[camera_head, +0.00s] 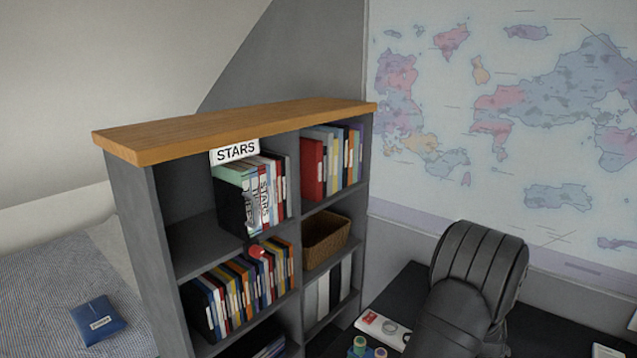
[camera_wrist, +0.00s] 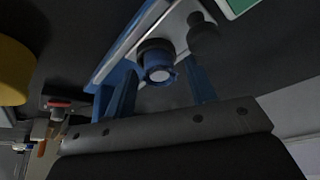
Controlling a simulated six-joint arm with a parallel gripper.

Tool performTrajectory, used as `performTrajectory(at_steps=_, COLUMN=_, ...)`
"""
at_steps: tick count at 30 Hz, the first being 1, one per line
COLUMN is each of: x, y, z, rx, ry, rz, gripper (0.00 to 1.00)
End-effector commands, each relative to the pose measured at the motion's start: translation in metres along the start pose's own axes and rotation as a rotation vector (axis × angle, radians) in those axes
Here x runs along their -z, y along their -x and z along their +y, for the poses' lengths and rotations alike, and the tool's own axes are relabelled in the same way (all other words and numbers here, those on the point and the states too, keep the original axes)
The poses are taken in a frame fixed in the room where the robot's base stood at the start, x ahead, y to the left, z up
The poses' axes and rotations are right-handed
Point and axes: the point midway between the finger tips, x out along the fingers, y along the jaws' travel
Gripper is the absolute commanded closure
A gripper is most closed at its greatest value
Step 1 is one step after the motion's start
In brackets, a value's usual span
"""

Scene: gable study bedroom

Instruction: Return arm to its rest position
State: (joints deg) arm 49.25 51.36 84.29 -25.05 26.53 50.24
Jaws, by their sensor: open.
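My gripper (camera_wrist: 160,68) shows in the wrist view as two blue fingers standing apart above a grey band with dark screws. It is open, and I see nothing held between the fingers. A blue round-topped thing (camera_wrist: 158,62) appears between them, with a white and blue surface around it; I cannot tell its distance. My gripper cannot be made out in the head view.
A grey bookcase (camera_head: 135,215) with a wooden top holds books, a basket (camera_head: 326,240) and a STARS sign (camera_head: 235,151). A blue book (camera_head: 98,320) lies on the bed (camera_head: 45,290). The dark desk (camera_head: 410,285) carries small items at the lower right. A map (camera_head: 520,110) covers the wall.

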Motion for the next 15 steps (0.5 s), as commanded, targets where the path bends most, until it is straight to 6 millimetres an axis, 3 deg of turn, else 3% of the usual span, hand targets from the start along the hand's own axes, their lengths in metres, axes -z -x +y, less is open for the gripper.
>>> performTrajectory(at_steps=2, x=-0.006, y=-0.016, z=0.001, rx=-0.003, ry=0.001, rz=-0.005, gripper=0.49)
performTrajectory(at_steps=15, x=0.031, y=0.071, z=0.0, rx=0.001, ry=-0.001, rz=0.003, gripper=0.49)
